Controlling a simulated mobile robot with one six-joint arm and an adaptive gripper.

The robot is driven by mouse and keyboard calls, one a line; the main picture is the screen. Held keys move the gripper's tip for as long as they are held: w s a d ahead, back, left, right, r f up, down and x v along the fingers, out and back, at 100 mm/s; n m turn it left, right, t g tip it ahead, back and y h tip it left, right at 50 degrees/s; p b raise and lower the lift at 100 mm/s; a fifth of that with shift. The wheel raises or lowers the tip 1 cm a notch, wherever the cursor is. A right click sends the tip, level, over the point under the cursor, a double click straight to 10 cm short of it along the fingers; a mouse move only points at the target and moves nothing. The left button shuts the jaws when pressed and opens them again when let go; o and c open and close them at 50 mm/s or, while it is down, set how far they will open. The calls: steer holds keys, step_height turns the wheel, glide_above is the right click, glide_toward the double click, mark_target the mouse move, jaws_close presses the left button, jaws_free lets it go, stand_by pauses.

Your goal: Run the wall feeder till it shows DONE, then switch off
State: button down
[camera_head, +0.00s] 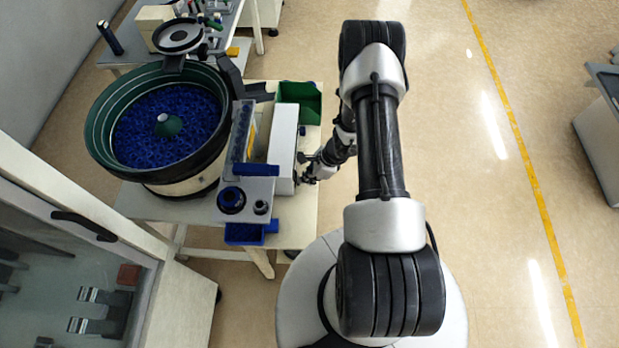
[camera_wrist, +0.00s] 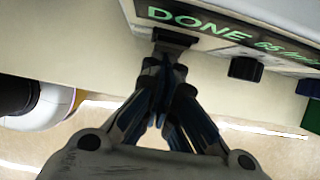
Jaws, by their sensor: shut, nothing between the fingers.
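The feeder is a dark green bowl (camera_head: 97,125) full of small blue parts, on a pale stand at the left in the head view. Its white control box (camera_head: 283,148) stands to the right of the bowl. In the wrist view, the box's display (camera_wrist: 200,22) reads DONE in green letters, with smaller figures beside it. Below it are a dark control (camera_wrist: 174,37) and another dark control (camera_wrist: 245,68) farther right. My gripper (camera_wrist: 168,66) is shut and empty, its tips just below the first control; I cannot tell whether they touch it.
A green bin (camera_head: 300,98) sits behind the control box and a blue bin (camera_head: 245,234) in front. A glass-fronted cabinet (camera_head: 75,275) stands at the lower left. The floor (camera_head: 480,190) to the right is clear up to a grey bench (camera_head: 600,130).

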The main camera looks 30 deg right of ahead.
steer(key=shift+w+a+f+t+y+b, duration=0.15)
steer(key=shift+f+t+y+b, duration=0.35)
steer(key=shift+b, duration=0.6)
steer(key=shift+a+r, duration=0.1)
steer(key=shift+r, duration=0.2)
steer(key=shift+r+p, duration=0.55)
steer(key=shift+r, duration=0.2)
